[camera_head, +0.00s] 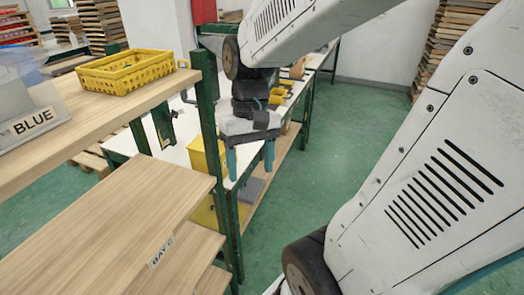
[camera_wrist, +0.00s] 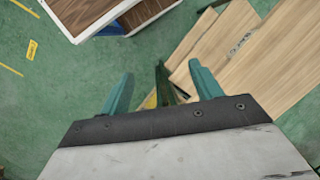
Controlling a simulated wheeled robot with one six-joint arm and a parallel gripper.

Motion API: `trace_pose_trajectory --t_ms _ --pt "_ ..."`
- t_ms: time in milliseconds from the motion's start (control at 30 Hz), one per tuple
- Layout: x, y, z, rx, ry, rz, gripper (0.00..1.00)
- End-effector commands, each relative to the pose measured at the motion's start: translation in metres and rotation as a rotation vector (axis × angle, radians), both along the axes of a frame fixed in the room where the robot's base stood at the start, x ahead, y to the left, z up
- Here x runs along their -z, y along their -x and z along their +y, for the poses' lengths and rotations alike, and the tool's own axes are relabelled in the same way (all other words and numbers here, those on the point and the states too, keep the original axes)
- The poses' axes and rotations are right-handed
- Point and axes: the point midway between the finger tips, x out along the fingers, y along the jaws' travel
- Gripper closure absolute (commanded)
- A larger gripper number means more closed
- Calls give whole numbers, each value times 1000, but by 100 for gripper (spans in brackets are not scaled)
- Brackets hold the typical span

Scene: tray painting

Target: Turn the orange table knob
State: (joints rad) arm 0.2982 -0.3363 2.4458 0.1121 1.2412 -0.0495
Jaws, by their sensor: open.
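I cannot make out an orange table knob in either view. My gripper (camera_head: 250,163) hangs with its two teal fingers pointing down, in front of the white-topped bench (camera_head: 183,122) in the head view. In the wrist view my gripper (camera_wrist: 162,84) has its fingers spread wide apart with nothing held between them. Behind the fingers there I see green floor, a green post and wooden boards. The arm covers part of the bench in the head view.
A wooden shelf (camera_head: 110,235) labelled BAY C and a green post (camera_head: 212,130) stand left of my gripper. A yellow basket (camera_head: 128,72) and a bin labelled BLUE (camera_head: 30,120) sit on the upper shelf. A yellow bin (camera_head: 197,156) is near the bench. Green floor (camera_head: 325,150) is clear at right.

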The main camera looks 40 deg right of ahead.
Motion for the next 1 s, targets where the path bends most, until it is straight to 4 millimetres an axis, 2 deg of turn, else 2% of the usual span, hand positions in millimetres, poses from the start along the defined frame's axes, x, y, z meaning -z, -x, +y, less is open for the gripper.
trace_pose_trajectory --t_ms 267,567,767,1000 --pt "49 -65 -51 159 -293 101 36" --pt "125 -131 -128 260 -658 -34 36" --pt "192 -165 -194 304 -857 -288 36" --pt "285 -190 -286 312 -921 -791 36"
